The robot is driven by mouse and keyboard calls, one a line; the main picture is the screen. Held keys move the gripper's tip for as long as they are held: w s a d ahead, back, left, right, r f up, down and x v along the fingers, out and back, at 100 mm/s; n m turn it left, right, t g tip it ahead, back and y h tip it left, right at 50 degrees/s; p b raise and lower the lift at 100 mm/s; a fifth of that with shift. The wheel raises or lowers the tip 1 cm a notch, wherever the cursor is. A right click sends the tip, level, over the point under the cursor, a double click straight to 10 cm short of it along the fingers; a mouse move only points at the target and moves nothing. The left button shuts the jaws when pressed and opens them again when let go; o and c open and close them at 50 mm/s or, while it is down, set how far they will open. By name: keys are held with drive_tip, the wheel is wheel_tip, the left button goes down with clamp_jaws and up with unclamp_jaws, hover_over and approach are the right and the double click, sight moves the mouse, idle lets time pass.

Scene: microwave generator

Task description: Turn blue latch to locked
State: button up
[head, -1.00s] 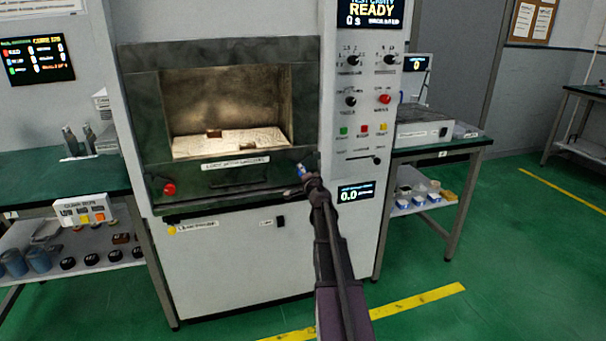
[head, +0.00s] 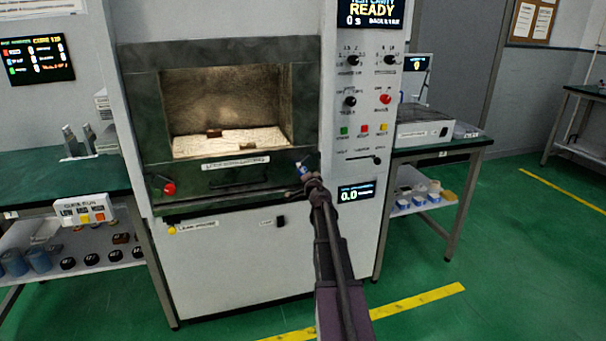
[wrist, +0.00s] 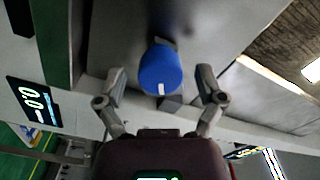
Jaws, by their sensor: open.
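The blue latch (wrist: 160,68) is a round blue knob with a short white mark on its rim, seen in the wrist view. It sits between the two open fingers of my gripper (wrist: 160,88), with a gap visible on each side. In the head view, a small bit of the blue latch (head: 304,169) shows at the right end of the cavity's front panel. My gripper (head: 306,180) is right in front of it and partly hides it. Whether the fingertips reach past the knob is hard to tell.
The lit open cavity (head: 225,105) is left of the latch, with a red knob (head: 169,188) at the panel's left end. The control column (head: 362,120) with switches and buttons rises on the right.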

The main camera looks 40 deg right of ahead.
drive_tip(key=shift+s, duration=0.15)
drive_tip(key=v, duration=1.1)
drive_tip(key=shift+s, duration=0.3)
drive_tip(key=shift+a, duration=0.15)
drive_tip(key=a+f+n+g+y, duration=0.2)
drive_tip(key=a+f+n+y, duration=0.15)
drive_tip(key=a, duration=0.55)
drive_tip(key=a+f+n+g+y, duration=0.2)
drive_tip(key=a+n+y, duration=0.15)
drive_tip(key=a, duration=0.65)
drive_tip(key=a+f+n+g+y, duration=0.2)
drive_tip(key=a+f+n+y, duration=0.15)
drive_tip(key=a, duration=0.55)
drive_tip(key=s+a+f+n+g+h, duration=0.3)
drive_tip(key=s+a+f+g, duration=0.25)
drive_tip(key=s, duration=0.35)
drive_tip(key=s+a+f+n+g+h, duration=0.2)
drive_tip(key=s+a+f+n+g, duration=0.15)
drive_tip(key=s+a+g, duration=0.5)
wheel_tip(320, 180, up, 23)
drive_tip(key=d+m+t+p, duration=0.1)
drive_tip(key=t+p, duration=0.1)
drive_tip(key=p, duration=2.1)
drive_tip(key=shift+s+t, duration=0.35)
drive_tip(key=shift+t, duration=0.05)
